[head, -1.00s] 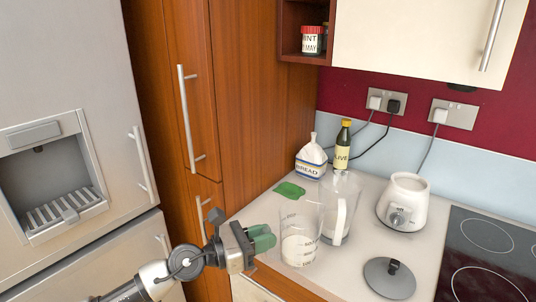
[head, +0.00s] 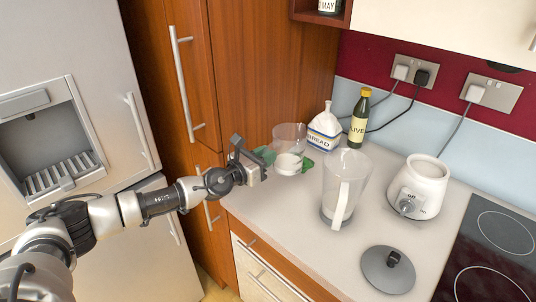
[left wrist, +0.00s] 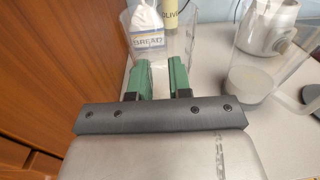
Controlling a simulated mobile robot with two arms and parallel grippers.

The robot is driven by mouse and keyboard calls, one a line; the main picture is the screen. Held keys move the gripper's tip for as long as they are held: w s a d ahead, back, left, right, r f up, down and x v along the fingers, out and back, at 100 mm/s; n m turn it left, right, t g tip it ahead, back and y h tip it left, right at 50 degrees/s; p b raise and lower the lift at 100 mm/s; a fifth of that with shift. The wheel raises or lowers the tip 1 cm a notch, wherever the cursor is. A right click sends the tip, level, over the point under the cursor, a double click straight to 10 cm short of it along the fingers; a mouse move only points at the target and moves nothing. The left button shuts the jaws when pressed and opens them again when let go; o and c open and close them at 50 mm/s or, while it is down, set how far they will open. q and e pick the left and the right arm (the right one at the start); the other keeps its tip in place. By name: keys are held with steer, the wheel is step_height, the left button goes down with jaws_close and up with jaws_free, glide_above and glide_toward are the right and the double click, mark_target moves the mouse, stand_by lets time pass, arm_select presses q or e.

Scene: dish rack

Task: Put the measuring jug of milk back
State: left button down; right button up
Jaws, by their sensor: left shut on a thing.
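The measuring jug (head: 290,140) is a clear beaker with white milk in its bottom. It is at the back left of the counter, in front of the bread bag. My left gripper (head: 266,155) comes from the left and is shut on the jug's near side. In the left wrist view its green fingers (left wrist: 160,80) are on both sides of a pale part, seemingly the handle, and the jug's clear wall (left wrist: 192,48) rises beyond. I cannot tell whether the jug touches the counter. My right gripper is not in view.
The bread bag (head: 323,134) and a dark bottle (head: 360,118) stand behind. The front-left counter (head: 275,215) is clear.

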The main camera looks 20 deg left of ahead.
arm_select(q)
steer(key=shift+r, duration=0.1)
steer(key=shift+w+d+f+b, duration=0.1)
steer(key=shift+f+b, duration=0.5)
steer(key=shift+f, duration=0.15)
step_height(320, 180, down, 4)
steer(key=b, duration=0.3)
steer(key=shift+r, duration=0.15)
steer(key=shift+b, duration=0.35)
steer(key=shift+f+b, duration=0.65)
steer(key=shift+f, duration=0.4)
steer(key=c, duration=1)
jaws_free()
steer(key=shift+c, duration=0.2)
steer(key=shift+o, duration=0.4)
